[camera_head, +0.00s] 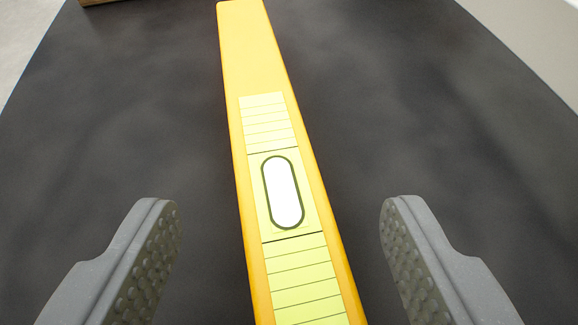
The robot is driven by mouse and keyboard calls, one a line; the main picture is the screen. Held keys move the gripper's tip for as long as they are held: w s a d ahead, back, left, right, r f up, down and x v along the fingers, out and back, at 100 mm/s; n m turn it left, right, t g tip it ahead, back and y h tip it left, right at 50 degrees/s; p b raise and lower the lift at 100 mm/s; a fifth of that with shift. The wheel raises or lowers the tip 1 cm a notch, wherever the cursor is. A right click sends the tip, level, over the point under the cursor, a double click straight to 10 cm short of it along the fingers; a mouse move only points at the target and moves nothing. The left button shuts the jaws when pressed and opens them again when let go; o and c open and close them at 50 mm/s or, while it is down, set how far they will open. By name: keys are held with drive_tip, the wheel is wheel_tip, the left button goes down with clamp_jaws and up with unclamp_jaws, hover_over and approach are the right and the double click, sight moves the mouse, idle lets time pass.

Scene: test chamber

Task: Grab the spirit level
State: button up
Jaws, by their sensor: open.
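The spirit level (251,62) is a long yellow bar with a pale, line-marked panel and a white oval window. It lies on a dark grey surface and runs from the top of the view down past the bottom edge, leaning slightly. Its near end is out of view. My gripper (280,215) is open, with one grey finger on each side of the level. There is a clear gap between each finger and the bar, and nothing is held.
The dark surface (430,110) is bare on both sides of the level. A brown wooden object (115,2) shows partly at the top left edge. Pale areas lie beyond the surface at the top left and top right corners.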

sight(283, 218)
drive_tip(key=shift+x, duration=1.1)
drive_tip(key=shift+w+f+b, duration=0.1)
drive_tip(key=shift+w+b, duration=0.1)
drive_tip(key=shift+b, duration=0.1)
clamp_jaws()
